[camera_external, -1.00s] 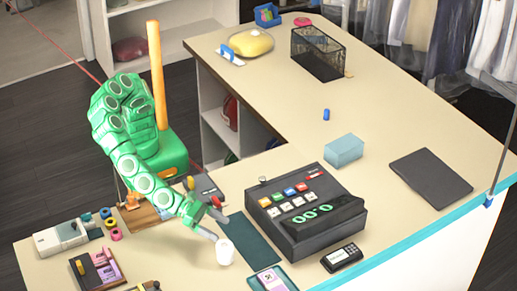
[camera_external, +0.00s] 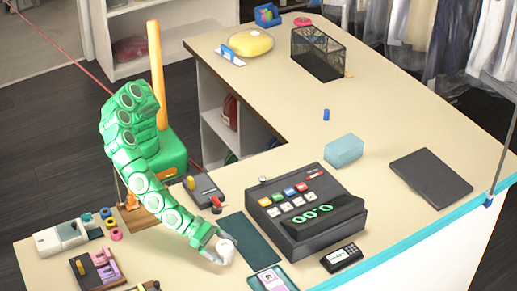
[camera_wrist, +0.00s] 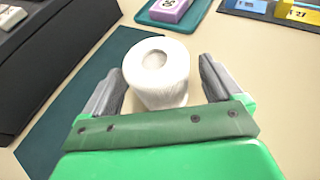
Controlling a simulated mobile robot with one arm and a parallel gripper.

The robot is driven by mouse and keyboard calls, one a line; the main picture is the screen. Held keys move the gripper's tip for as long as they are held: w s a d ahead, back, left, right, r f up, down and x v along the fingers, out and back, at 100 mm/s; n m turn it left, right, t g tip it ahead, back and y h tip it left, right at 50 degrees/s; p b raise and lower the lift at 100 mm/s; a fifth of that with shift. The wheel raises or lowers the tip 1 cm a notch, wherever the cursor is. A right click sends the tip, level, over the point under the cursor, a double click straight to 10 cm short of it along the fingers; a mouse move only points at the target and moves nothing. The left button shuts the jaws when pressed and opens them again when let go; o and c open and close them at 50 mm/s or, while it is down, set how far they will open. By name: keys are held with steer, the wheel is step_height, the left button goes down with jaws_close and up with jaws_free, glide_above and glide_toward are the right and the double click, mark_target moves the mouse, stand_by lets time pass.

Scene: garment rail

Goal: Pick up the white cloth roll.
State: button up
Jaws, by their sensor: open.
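The white cloth roll (camera_external: 225,251) stands upright on the counter by the left edge of the dark green mat in the external view. In the wrist view the roll (camera_wrist: 156,80) sits between my two fingers, its round top opening facing up. My gripper (camera_external: 217,253) is down at the roll in the external view. In the wrist view my gripper (camera_wrist: 163,84) is open, with one finger on each side of the roll.
The dark green mat (camera_external: 251,240) lies beside the roll, with the black cash register (camera_external: 305,215) to its right. A tray with a purple box (camera_external: 272,280) lies in front. A card terminal (camera_external: 342,258) is to the right. Several small items lie on the counter to the left.

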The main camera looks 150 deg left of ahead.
mark_target(228, 246)
steer(key=shift+x, duration=1.15)
steer(key=shift+c, duration=0.4)
steer(key=c, duration=1)
steer(key=shift+r, duration=0.55)
step_height(228, 246, up, 2)
steer(key=shift+r, duration=0.2)
steer(key=s+r, duration=0.9)
steer(key=s, duration=0.5)
steer(key=shift+r, duration=0.3)
